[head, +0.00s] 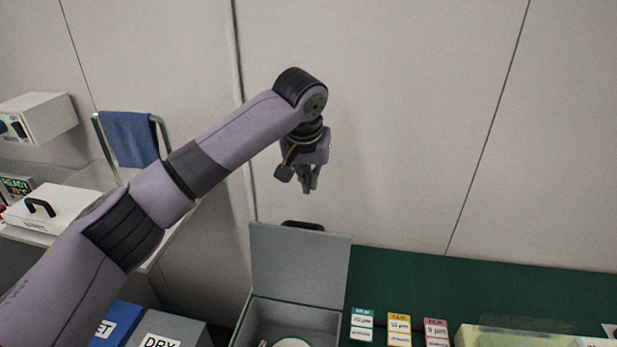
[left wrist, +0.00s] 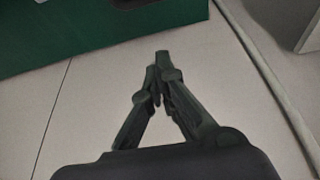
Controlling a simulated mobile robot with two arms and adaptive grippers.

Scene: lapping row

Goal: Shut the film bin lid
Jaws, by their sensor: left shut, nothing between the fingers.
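The film bin (head: 287,314) is a grey box at the bottom of the head view. Its grey lid (head: 299,264) stands open, upright at the back, with a dark handle (head: 303,226) showing at its top edge. Something round and pale lies inside the bin, cut off by the picture's bottom edge. My left gripper (head: 308,190) hangs above the lid, pointing down, shut and empty, apart from the lid. In the left wrist view its fingertips (left wrist: 160,58) meet, with the pale wall behind them. My right gripper is in neither view.
Colored label cards (head: 399,329) lie on the green bench (head: 480,277) right of the bin. A yellowish box (head: 500,338) stands further right. Blue (head: 118,325) and grey (head: 168,328) boxes stand left. A blue cloth (head: 129,138) hangs on a rail beside a white-lidded device (head: 62,207).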

